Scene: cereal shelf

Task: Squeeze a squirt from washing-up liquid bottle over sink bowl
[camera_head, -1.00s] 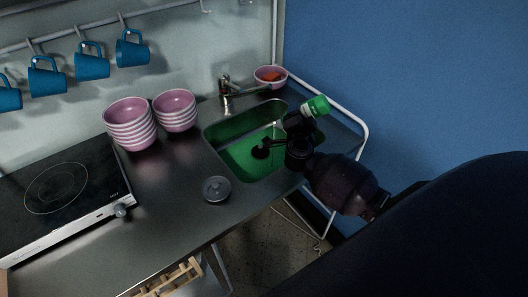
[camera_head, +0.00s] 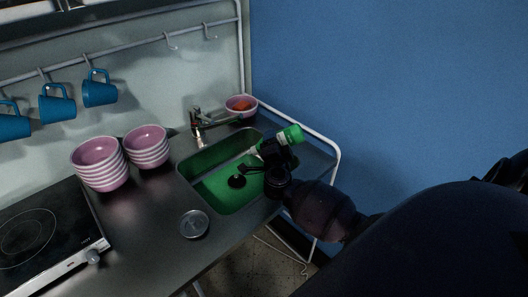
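The washing-up liquid bottle (camera_head: 291,134) shows mainly as a bright green end, tilted up to the right, above the right side of the sink. My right gripper (camera_head: 271,153) is dark and wraps its middle. It appears shut on the bottle, though the fingers are hard to make out and hide much of it. A small pale part shows at the gripper's left, over the bowl. The green sink bowl (camera_head: 210,192) lies below, with a dark round drain (camera_head: 237,181). I cannot see liquid clearly. My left gripper is out of view.
A tap (camera_head: 197,122) stands behind the sink, with a pink bowl (camera_head: 241,105) at the back corner. Stacked striped bowls (camera_head: 100,165) and a hob (camera_head: 40,235) are left. A round metal lid (camera_head: 194,223) lies in front. A white rail (camera_head: 325,150) edges the right side.

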